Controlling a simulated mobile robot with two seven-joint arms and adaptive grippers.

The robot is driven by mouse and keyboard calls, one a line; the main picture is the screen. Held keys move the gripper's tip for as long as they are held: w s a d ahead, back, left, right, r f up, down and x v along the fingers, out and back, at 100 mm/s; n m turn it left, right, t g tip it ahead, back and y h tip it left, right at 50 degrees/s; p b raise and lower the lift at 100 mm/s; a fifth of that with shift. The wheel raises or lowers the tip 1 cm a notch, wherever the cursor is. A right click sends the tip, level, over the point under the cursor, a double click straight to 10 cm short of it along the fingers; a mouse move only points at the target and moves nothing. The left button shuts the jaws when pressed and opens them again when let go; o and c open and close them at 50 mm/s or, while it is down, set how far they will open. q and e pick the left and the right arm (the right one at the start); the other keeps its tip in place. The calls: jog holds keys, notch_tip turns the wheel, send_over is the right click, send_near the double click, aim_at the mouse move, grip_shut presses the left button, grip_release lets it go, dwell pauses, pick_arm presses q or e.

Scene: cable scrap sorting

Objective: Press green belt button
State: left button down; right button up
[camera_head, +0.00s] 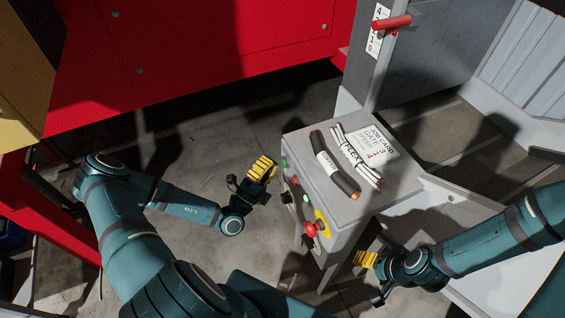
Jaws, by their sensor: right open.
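A grey control box (318,258) stands in the middle of the head view. Its left-facing side carries a green button (284,163) near the far end and another green button (306,199) nearer me. I cannot tell from labels which one is the belt button. My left gripper (262,170), with yellow finger pads, hangs just left of the box, apart from the buttons; its jaw opening is unclear. My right gripper (366,259) is open and empty beside the near right side of the box.
A red mushroom button (311,229) on a yellow plate and a black knob (286,197) share the panel. A black cable (328,160), white cables (352,150) and a job card (378,150) lie on top. A red-handled lever (391,22) stands behind.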

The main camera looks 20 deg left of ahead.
pick_arm(q)
jog(key=s+a+p, duration=0.1)
jog(key=s+a, duration=0.2)
jog(key=shift+s+a, duration=0.1)
jog(key=shift+s, duration=0.3)
dwell(0.8)
